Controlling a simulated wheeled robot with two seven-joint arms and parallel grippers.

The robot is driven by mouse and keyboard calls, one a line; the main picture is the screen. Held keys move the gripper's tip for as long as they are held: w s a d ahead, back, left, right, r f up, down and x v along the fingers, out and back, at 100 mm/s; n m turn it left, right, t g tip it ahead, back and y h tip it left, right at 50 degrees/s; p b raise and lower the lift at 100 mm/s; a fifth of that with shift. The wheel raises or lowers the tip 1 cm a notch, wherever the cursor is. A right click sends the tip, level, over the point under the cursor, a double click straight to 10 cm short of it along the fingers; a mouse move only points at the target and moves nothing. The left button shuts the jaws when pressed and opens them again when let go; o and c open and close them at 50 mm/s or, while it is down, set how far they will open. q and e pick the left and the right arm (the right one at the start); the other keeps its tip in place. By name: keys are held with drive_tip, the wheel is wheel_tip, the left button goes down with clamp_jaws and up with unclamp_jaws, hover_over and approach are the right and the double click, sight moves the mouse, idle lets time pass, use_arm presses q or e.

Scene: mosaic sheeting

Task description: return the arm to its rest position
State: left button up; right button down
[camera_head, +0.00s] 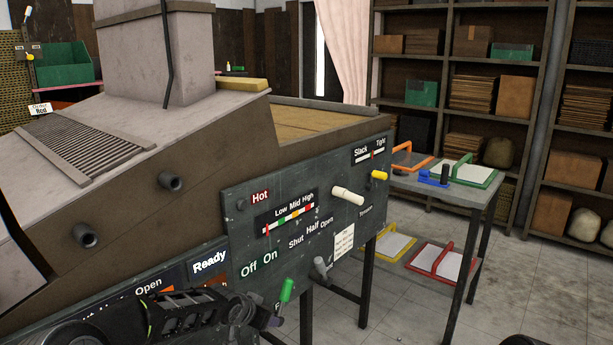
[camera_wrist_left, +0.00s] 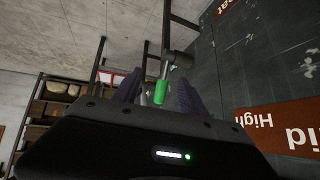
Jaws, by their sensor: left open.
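My left gripper (camera_head: 264,320) is low in the head view, just below and left of a green-handled lever (camera_head: 286,291) on the front of the dark control panel (camera_head: 240,225). In the left wrist view my left gripper (camera_wrist_left: 158,88) has its two dark fingers apart, with nothing held. The green handle (camera_wrist_left: 160,92) shows between the fingers in that view; whether it lies beyond the tips or between them I cannot tell.
The panel carries a white knob (camera_head: 348,195), a yellow knob (camera_head: 379,175) and a grey lever (camera_head: 320,267). A side table (camera_head: 460,195) with coloured frames stands at the right, before shelves (camera_head: 460,60).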

use_arm(q)
drive_tip(key=s+d+f+n+g+h, duration=0.15)
drive_tip(key=s+d+f, duration=0.25)
drive_tip(key=s+f, duration=0.45)
drive_tip(key=s+d+f+n+g+h, duration=0.1)
drive_tip(key=s+d+f+n, duration=0.15)
drive_tip(key=s+f, duration=0.65)
drive_tip(key=s+a+f+n+g, duration=0.1)
drive_tip(key=s+f, duration=0.3)
drive_tip(key=s, duration=1)
drive_tip(key=s+a+f+n+g+y, duration=0.1)
drive_tip(key=s+f+g, duration=0.3)
drive_tip(key=s, duration=0.9)
drive_tip(key=shift+s+f+n, duration=0.35)
drive_tip(key=shift+s+n, duration=0.05)
drive_tip(key=shift+n, duration=0.4)
use_arm(e)
drive_tip(key=shift+w+d, duration=0.1)
drive_tip(key=shift+w, duration=0.2)
